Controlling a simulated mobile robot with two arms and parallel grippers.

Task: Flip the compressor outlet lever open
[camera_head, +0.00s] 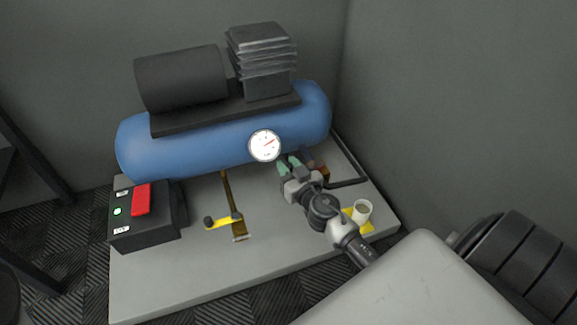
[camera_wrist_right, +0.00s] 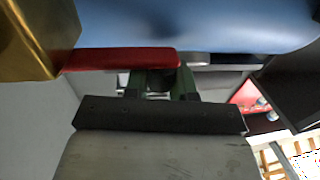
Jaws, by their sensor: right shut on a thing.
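The blue compressor tank (camera_head: 225,140) lies on a grey platform and carries a round gauge (camera_head: 265,146). My right gripper (camera_head: 289,165) is below and right of the gauge, with its green fingertips close to the tank. In the right wrist view a red lever (camera_wrist_right: 110,60) runs from a brass valve body (camera_wrist_right: 35,35) to the green fingers (camera_wrist_right: 165,82). The gripper is shut on the lever's free end. In the head view the gripper hides most of that lever, and a bit of the brass valve (camera_head: 322,171) shows beside it. My left gripper is not in view.
A yellow lever (camera_head: 222,221) sits on a brass pipe at the platform's front. A black box (camera_head: 150,230) with a red switch (camera_head: 141,200) and green light stands left. A white cup (camera_head: 362,211) stands on a yellow patch right of my wrist. Walls close off the back and right.

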